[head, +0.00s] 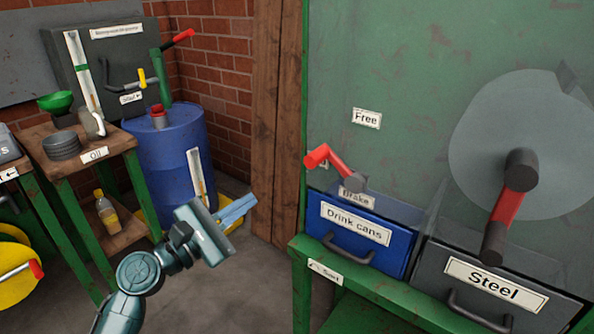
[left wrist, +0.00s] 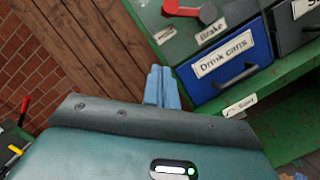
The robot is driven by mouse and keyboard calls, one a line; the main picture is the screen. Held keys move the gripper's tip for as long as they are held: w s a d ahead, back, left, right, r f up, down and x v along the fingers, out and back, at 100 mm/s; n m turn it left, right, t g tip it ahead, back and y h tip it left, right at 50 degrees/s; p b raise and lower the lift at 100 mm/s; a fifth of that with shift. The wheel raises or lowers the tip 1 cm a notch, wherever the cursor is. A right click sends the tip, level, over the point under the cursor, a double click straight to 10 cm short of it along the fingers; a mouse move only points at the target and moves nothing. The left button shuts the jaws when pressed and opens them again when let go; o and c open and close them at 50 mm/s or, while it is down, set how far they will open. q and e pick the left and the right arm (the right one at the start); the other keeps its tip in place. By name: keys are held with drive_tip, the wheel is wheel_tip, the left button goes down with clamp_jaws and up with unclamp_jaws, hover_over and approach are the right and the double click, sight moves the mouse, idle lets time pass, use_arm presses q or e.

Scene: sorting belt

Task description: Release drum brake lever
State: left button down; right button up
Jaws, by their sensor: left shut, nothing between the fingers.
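The drum brake lever (head: 334,163) is a red crank arm on the green machine panel (head: 400,70). It slopes from a red end at upper left to a grey hub at lower right. A "Brake" label (head: 355,198) sits below it and a "Free" label (head: 366,118) above it. In the left wrist view the red lever (left wrist: 188,12) shows at the top edge, partly cut off. My left gripper (head: 252,201) is shut and empty, left of the lever and lower in the picture, apart from it. Its blue fingers (left wrist: 162,88) touch nothing. My right gripper is not in view.
A blue "Drink cans" drawer (head: 349,246) and a dark "Steel" drawer (head: 485,290) sit below the panel on a green bench (head: 300,246). A red-handled crank (head: 511,205) stands out at right. A blue barrel (head: 165,150) and wooden post (head: 276,120) stand at left.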

use_arm(q)
drive_tip(key=shift+w+d, duration=0.1)
